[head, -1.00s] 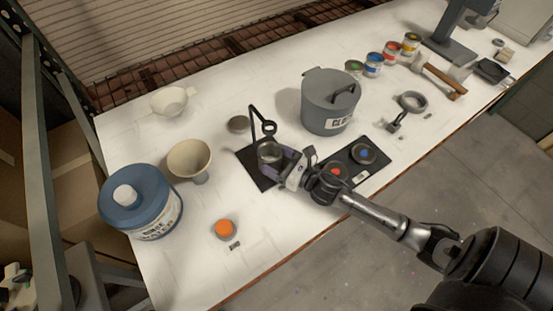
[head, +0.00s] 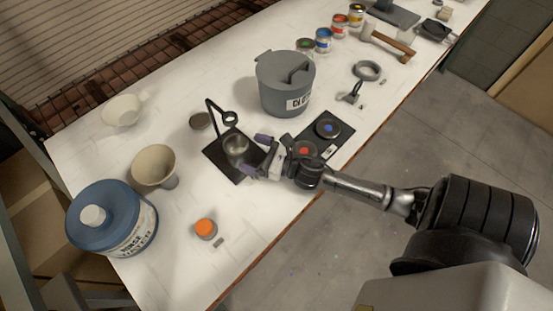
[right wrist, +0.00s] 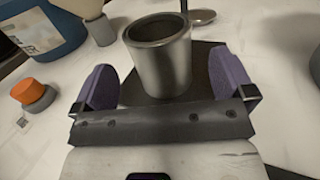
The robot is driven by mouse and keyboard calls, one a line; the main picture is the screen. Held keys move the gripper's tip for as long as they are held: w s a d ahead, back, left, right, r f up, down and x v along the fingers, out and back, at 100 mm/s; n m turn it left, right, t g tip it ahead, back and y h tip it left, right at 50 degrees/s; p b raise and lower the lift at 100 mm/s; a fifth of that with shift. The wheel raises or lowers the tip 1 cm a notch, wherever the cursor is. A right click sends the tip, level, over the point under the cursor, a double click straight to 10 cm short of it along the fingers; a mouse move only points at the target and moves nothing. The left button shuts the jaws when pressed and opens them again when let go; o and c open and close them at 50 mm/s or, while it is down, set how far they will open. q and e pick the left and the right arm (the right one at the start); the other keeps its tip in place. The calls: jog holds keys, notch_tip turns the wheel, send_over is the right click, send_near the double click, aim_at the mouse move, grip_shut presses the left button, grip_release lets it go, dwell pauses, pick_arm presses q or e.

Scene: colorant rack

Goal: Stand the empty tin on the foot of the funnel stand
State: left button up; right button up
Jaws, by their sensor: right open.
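The empty tin (head: 236,147) stands upright on the black foot (head: 222,166) of the funnel stand, under the stand's ring (head: 230,118). In the right wrist view the tin (right wrist: 163,68) shows its open top, with no contents visible. My right gripper (head: 257,155) is open, just to the right of the tin and low over the foot. In the right wrist view its purple fingers are wide apart, one on each side in front of the tin, not touching it. My left gripper is not in view.
A beige funnel (head: 154,166), a blue tub (head: 104,222) and an orange-capped container (head: 205,228) stand to the left. A grey lidded pot (head: 286,88) stands behind. A dark mat (head: 336,141) with button-like discs lies to the right.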

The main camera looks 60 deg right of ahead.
jog(key=v, duration=0.8)
jog(key=shift+b, duration=0.3)
jog(key=shift+s+d, duration=0.15)
jog(key=shift+s, duration=0.3)
dwell(0.9)
jog(key=shift+r, duration=0.1)
